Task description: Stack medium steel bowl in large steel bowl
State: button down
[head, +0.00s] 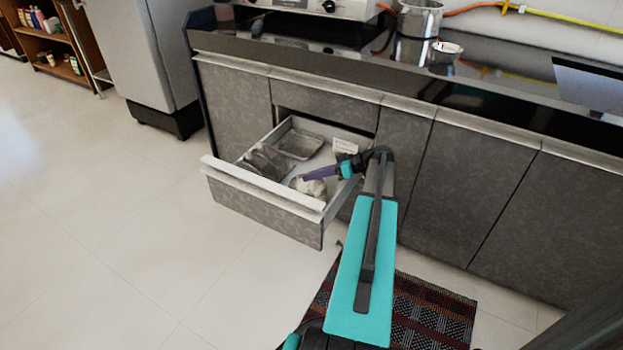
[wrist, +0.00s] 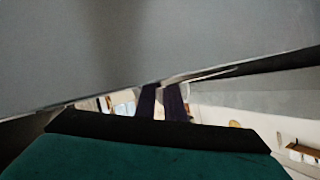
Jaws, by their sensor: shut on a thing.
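My gripper (head: 307,177) reaches into the open drawer from the right. Its dark purple fingers are close together, also in the wrist view (wrist: 165,100), and shut on the thin edge of something. A pale, rounded steel bowl (head: 309,187) lies at the fingertips, near the drawer's front right; I take this as the held thing. A darker rounded metal bowl (head: 264,159) sits to its left in the drawer. I cannot tell the bowls' sizes for sure. They look apart, not nested. The drawer front and the gripper hide parts of them.
The white-edged drawer (head: 265,187) also holds a rectangular metal tray (head: 299,144) at its back. On the black counter stand a steel pot (head: 419,18) and a small bowl (head: 447,48). A patterned rug (head: 430,308) lies below. The floor left of the drawer is clear.

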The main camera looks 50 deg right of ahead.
jog(key=shift+f+b, duration=0.45)
jog(key=shift+f, duration=0.2)
dwell(0.3)
jog(key=c, duration=2.1)
grip_release()
jog(key=shift+r+p, duration=0.55)
jog(key=shift+r, duration=0.1)
jog(key=p+v, duration=0.2)
jog(key=v, duration=1)
jog(key=shift+p, duration=0.4)
jog(key=shift+w, duration=0.1)
